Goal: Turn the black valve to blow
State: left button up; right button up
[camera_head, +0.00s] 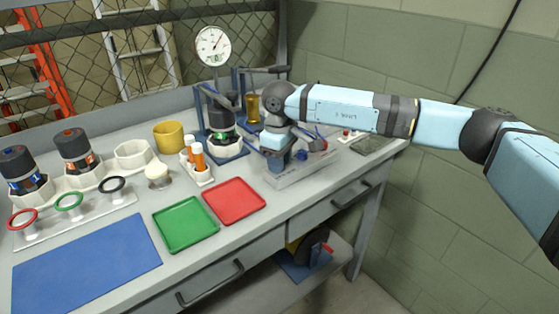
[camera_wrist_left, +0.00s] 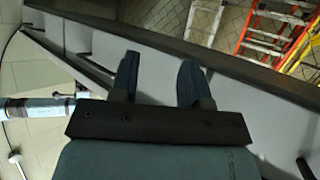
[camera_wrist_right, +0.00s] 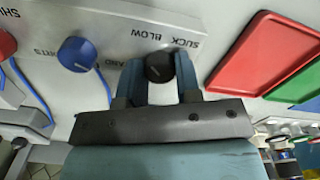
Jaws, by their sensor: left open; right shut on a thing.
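The black valve (camera_wrist_right: 160,68) is a round knob on a light grey control panel (camera_wrist_right: 115,22), beside the printed words SUCK and BLOW. In the right wrist view it sits between the two blue fingers of my right gripper (camera_wrist_right: 160,76), which is shut on it. I cannot clearly tell which word the knob points to. In the head view my right gripper (camera_head: 276,162) reaches down onto the panel (camera_head: 300,173) and hides the valve. My left gripper (camera_wrist_left: 160,80) is open and empty in the left wrist view, away from the valve.
A blue knob (camera_wrist_right: 76,54) and a red knob (camera_wrist_right: 5,44) stand on the same panel. A red tray (camera_head: 234,201) and a green tray (camera_head: 185,225) lie left of it. A dial gauge (camera_head: 212,45) stands behind. A blue mat (camera_head: 85,265) covers the front left.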

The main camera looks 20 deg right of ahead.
jog(key=shift+r, duration=0.1)
jog(key=o, duration=0.9)
pick_arm(q)
jog(key=shift+a+p, duration=0.2)
jog(key=shift+p, duration=0.7)
pick_arm(e)
notch_tip(320, 180, up, 14)
jog(key=shift+f, duration=0.1)
pick_arm(q)
jog(key=shift+r, duration=0.1)
